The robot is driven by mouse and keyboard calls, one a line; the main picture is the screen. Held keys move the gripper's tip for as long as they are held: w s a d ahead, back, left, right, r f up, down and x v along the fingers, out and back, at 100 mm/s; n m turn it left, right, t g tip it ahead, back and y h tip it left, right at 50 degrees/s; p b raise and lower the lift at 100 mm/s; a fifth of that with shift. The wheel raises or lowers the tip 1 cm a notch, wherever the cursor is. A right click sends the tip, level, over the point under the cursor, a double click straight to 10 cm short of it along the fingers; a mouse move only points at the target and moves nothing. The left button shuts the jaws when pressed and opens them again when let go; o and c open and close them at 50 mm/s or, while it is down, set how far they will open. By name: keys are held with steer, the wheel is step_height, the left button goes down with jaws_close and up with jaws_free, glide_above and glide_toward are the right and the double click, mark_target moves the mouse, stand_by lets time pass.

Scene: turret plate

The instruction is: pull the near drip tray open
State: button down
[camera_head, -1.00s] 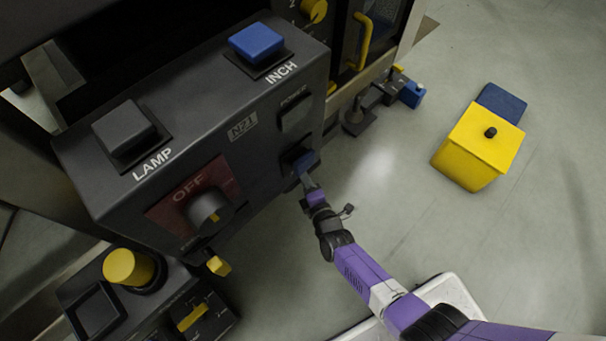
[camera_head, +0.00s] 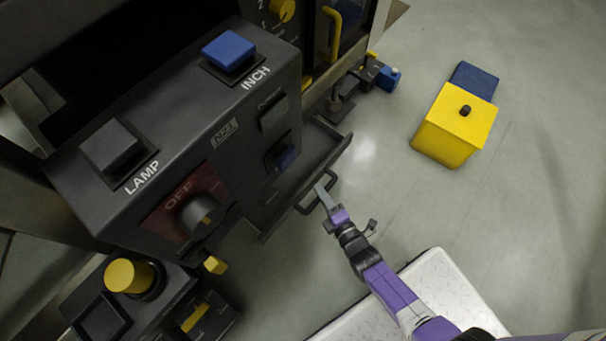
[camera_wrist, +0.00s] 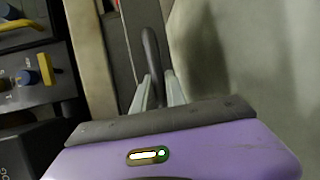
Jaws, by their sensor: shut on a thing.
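The near drip tray (camera_head: 330,157) is a dark, shallow tray that sticks out from under the control box, over the floor. Its dark bar handle (camera_head: 302,207) is on its outer edge, and the handle also shows in the wrist view (camera_wrist: 150,52). My gripper (camera_head: 323,192) is at that handle, and in the wrist view its two pale fingers (camera_wrist: 158,92) are closed around the bar. The back part of the tray is hidden under the control box.
The control box (camera_head: 222,133) with LAMP, INCH and OFF controls overhangs the tray. A white platform (camera_head: 425,290) lies below my arm. The floor between is clear.

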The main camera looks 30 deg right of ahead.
steer(key=s+d, duration=0.4)
steer(key=s, duration=0.8)
steer(key=c, duration=1.6)
jaws_free()
steer(key=shift+a, duration=0.1)
steer(key=shift+c, duration=0.2)
steer(key=p+v, duration=0.1)
steer(key=v, duration=0.6)
steer(key=shift+s, duration=0.4)
